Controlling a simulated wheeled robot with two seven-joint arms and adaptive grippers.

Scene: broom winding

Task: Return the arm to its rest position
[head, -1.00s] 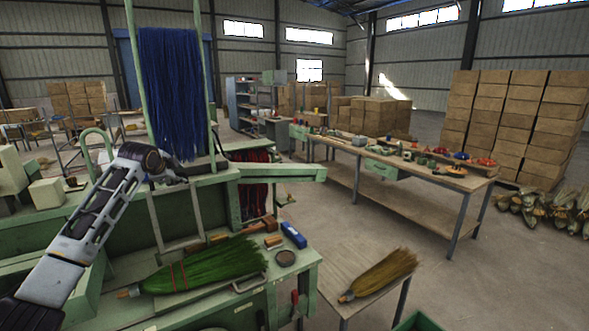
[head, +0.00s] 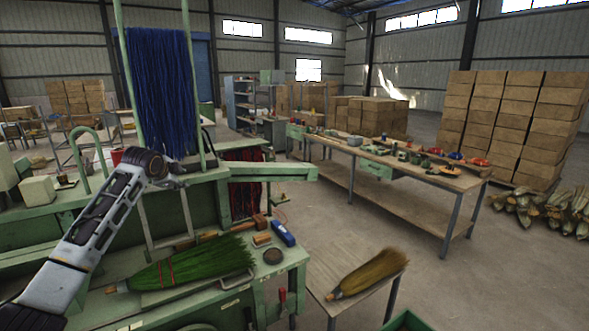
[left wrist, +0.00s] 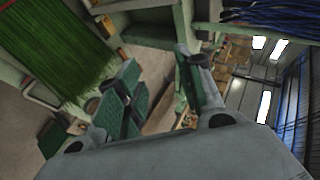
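My left arm (head: 100,225) comes in from the lower left in the head view and bends above the green machine bench. My left gripper (head: 180,172) is small there and partly hidden by the wrist, in front of the blue hanging fibres. In the left wrist view its two fingers (left wrist: 160,75) stand apart with nothing between them. A green broom (head: 190,262) lies on the bench below, clear of the gripper. Its bristles also show at the upper left of the left wrist view (left wrist: 55,45). My right gripper is not in view.
Blue fibres (head: 162,85) hang in a green frame close behind the gripper. A mallet, a blue tool (head: 284,233) and a round dish lie on the bench (head: 235,305). A tan broom (head: 370,273) lies on a small table. Open floor lies between there and the long workbench (head: 400,205).

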